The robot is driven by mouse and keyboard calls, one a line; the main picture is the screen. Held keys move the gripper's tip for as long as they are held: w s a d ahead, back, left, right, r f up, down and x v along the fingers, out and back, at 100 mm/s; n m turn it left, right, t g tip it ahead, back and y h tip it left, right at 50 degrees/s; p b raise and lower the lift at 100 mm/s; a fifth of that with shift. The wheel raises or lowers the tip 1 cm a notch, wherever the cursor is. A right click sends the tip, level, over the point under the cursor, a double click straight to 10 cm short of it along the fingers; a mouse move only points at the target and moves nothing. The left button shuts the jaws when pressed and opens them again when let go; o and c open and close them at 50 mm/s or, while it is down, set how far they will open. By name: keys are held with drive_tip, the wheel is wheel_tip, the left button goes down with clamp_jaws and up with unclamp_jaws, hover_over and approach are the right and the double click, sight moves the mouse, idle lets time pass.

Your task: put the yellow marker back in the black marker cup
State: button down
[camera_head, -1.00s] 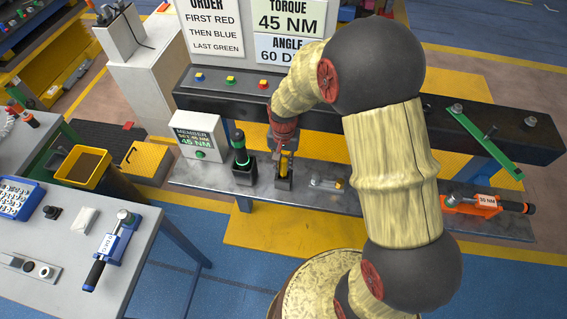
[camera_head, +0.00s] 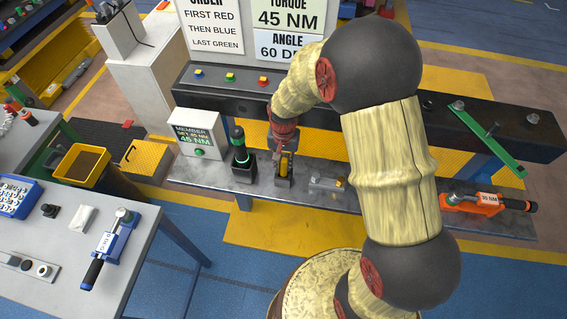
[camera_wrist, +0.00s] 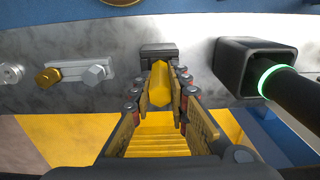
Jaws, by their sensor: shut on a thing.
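The yellow marker (camera_head: 284,164) is between the fingers of my gripper (camera_head: 284,152), which is shut on it. The marker also shows in the wrist view (camera_wrist: 160,84), between the two fingertips (camera_wrist: 158,95). The black marker cup (camera_head: 283,182) stands on the grey bench shelf, directly below the marker in the head view. In the wrist view the dark rim of the cup (camera_wrist: 158,48) shows just beyond the marker. The marker's lower end is hidden, so I cannot tell whether it is inside the cup.
A black holder (camera_head: 243,173) with a dark green-ringed tool stands close to the left of the cup. A small metal plate with bolts (camera_head: 327,183) lies to the right. A white display box (camera_head: 198,137) stands farther left. An orange torque wrench (camera_head: 480,202) lies far right.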

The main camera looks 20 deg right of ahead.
drive_tip(key=shift+f+b, duration=0.4)
drive_tip(key=shift+f, duration=0.35)
drive_tip(key=c, duration=1.7)
unclamp_jaws()
drive_tip(key=shift+o, duration=0.3)
drive_tip(key=shift+r, duration=0.15)
drive_tip(key=shift+r+p, duration=2.2)
drive_tip(key=shift+r, duration=1.2)
